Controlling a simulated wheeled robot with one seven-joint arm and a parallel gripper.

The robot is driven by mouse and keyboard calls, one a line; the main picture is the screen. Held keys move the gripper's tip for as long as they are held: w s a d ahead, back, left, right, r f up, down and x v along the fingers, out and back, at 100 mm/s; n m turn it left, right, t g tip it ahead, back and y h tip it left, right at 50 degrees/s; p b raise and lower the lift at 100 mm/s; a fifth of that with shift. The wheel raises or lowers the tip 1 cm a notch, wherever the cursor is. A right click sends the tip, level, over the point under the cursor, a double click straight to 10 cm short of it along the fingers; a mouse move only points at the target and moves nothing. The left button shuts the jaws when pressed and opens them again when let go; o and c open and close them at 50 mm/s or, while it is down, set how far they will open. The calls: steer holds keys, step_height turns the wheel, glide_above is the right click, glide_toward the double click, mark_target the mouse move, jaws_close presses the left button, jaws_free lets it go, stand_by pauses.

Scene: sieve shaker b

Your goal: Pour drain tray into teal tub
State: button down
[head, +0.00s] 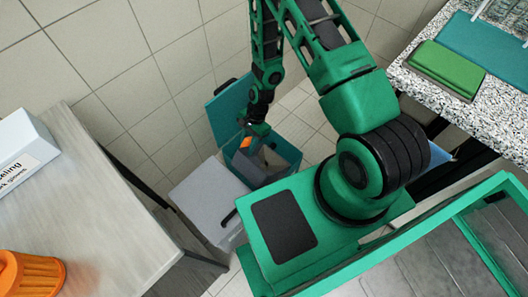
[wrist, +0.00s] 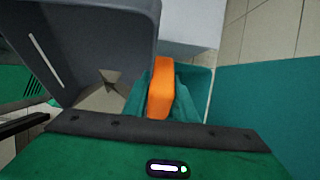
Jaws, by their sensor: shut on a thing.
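The dark grey drain tray (head: 254,166) is at the mouth of the teal tub (head: 284,170) and looks tilted. My gripper (head: 257,130) is above it, shut on the tray near an orange part (head: 246,142) that looks like its handle. In the wrist view the tray (wrist: 95,30) fills the upper left, with the orange part (wrist: 161,88) at its right. The tub's teal wall (wrist: 196,80) shows behind the orange part.
The tub's teal lid (head: 228,108) stands open against the wall side. A closed grey bin (head: 206,196) is directly left of the tub. A grey table (head: 90,200) is at left, and a speckled counter (head: 490,105) at upper right. Bare tiled floor shows right of the tub.

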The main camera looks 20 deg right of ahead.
steer(key=shift+r+g+y+p, duration=0.55)
steer(key=shift+y+p, duration=0.35)
steer(key=shift+y, duration=0.2)
stand_by(0.6)
steer(key=shift+d+f+g+y+p, duration=0.1)
steer(key=shift+f+g+y+p, duration=0.25)
steer(key=shift+y+p, duration=0.4)
steer(key=shift+d+f+g+y+p, duration=0.1)
steer(key=shift+f+g+y+p, duration=0.1)
steer(key=shift+f+y+p, duration=0.5)
stand_by(1.7)
steer(key=shift+w+d+r+g+y+p, duration=0.4)
steer(key=shift+d+r+y, duration=0.2)
steer(key=shift+y, duration=0.35)
stand_by(0.4)
steer(key=shift+d+f+g+y+p, duration=0.25)
steer(key=shift+f+g+y+p, duration=0.25)
steer(key=shift+y, duration=0.6)
stand_by(0.7)
